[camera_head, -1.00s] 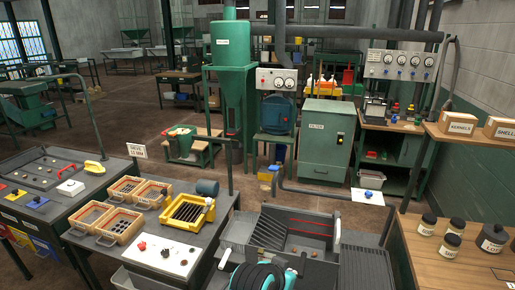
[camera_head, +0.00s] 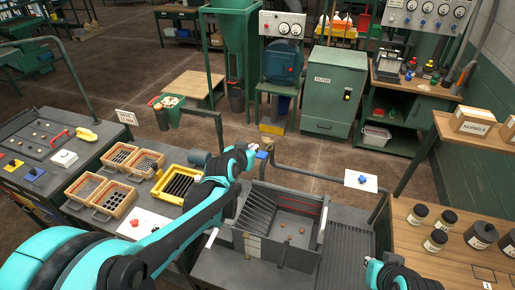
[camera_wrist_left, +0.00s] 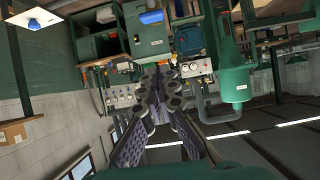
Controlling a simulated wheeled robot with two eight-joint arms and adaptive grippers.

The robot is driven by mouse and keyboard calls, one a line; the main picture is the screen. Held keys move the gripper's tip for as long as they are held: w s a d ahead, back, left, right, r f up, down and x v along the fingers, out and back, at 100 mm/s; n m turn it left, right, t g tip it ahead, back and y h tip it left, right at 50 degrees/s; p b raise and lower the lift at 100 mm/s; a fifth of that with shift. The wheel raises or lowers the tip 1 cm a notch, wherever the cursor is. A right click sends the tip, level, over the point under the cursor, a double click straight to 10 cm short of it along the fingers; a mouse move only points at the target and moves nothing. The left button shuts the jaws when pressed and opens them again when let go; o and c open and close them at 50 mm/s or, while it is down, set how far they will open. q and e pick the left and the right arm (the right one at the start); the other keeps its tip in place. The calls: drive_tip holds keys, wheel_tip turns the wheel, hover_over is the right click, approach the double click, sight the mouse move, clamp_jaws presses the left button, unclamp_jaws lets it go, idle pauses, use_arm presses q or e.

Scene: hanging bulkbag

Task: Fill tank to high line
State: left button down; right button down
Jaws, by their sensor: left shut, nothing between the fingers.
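The grey tank (camera_head: 285,232) stands at bottom centre in the head view. A red line runs along its inner back wall, several small reddish bits lie on its floor, and no water is distinguishable. A blue knob on a white plate (camera_head: 361,180) stands right of that, and shows in the left wrist view (camera_wrist_left: 38,19).
A yellow slotted tray (camera_head: 175,183) and wooden boxes (camera_head: 101,191) stand left of the tank. A ribbed drainboard (camera_head: 345,250) adjoins it at right. Dark jars (camera_head: 436,240) stand on the right wooden table. Part of my right arm shows at the bottom.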

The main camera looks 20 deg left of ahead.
use_arm(q)
hover_over(260, 156)
drive_tip(key=w, duration=0.1)
wheel_tip(260, 156, down, 5)
drive_tip(key=shift+w+f+b, duration=0.15)
drive_tip(key=shift+b, duration=0.3)
drive_tip(key=shift+s+f, duration=0.25)
drive_tip(key=shift+f, duration=0.35)
drive_tip(key=shift+s+f, duration=0.2)
drive_tip(key=shift+f, duration=0.35)
drive_tip(key=shift+s+f, duration=0.25)
drive_tip(key=shift+f, duration=0.3)
